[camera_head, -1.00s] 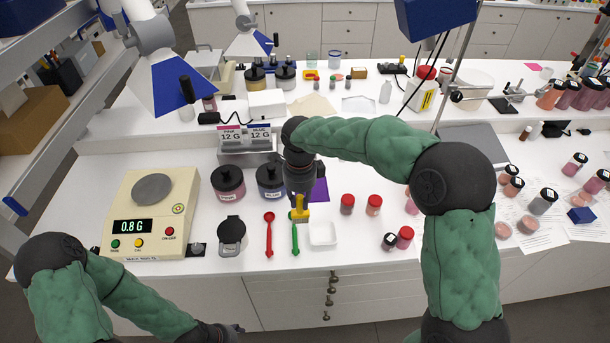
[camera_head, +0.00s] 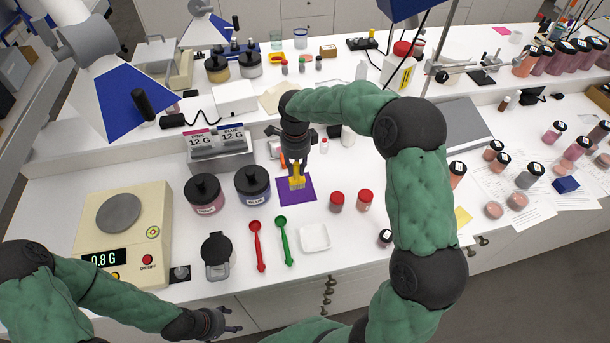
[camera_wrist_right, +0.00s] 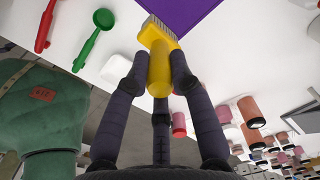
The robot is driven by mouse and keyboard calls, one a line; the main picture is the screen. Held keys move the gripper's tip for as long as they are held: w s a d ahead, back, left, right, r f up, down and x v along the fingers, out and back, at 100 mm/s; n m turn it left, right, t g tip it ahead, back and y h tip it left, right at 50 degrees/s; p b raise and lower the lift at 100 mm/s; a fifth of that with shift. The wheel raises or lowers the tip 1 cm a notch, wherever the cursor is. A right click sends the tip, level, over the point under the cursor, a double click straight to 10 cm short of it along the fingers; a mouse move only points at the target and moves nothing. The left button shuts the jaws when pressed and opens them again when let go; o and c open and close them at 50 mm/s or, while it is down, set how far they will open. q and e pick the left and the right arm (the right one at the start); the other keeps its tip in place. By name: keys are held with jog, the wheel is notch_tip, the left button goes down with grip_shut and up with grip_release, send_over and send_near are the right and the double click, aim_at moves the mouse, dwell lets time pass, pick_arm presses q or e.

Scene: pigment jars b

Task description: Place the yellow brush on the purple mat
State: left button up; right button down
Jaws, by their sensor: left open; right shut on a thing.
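The yellow brush (camera_head: 297,182) is held in my right gripper (camera_head: 297,168), which is shut on its handle. In the head view the brush appears over the purple mat (camera_head: 305,196), which lies flat on the white table. In the right wrist view the yellow brush (camera_wrist_right: 160,62) points its pale bristles toward the edge of the purple mat (camera_wrist_right: 185,12). I cannot tell whether the bristles touch the mat. My left gripper (camera_head: 229,320) is open and empty, beyond the table's front edge.
Two dark-lidded jars (camera_head: 252,187) stand left of the mat. Red-lidded jars (camera_head: 337,202) stand right of it. A red spoon (camera_head: 257,245), a green spoon (camera_head: 284,241) and a white dish (camera_head: 314,239) lie in front. A scale (camera_head: 150,215) stands at the left.

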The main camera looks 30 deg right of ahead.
jog(key=w+d+f, duration=0.1)
jog(key=d+f, duration=0.2)
jog(key=f, duration=0.5)
jog(key=shift+w+d, duration=0.15)
jog(key=shift+d, duration=0.25)
jog(key=shift+f, duration=0.1)
jog(key=c, duration=1.1)
grip_release()
notch_tip(320, 180, up, 12)
jog(key=shift+r, duration=0.1)
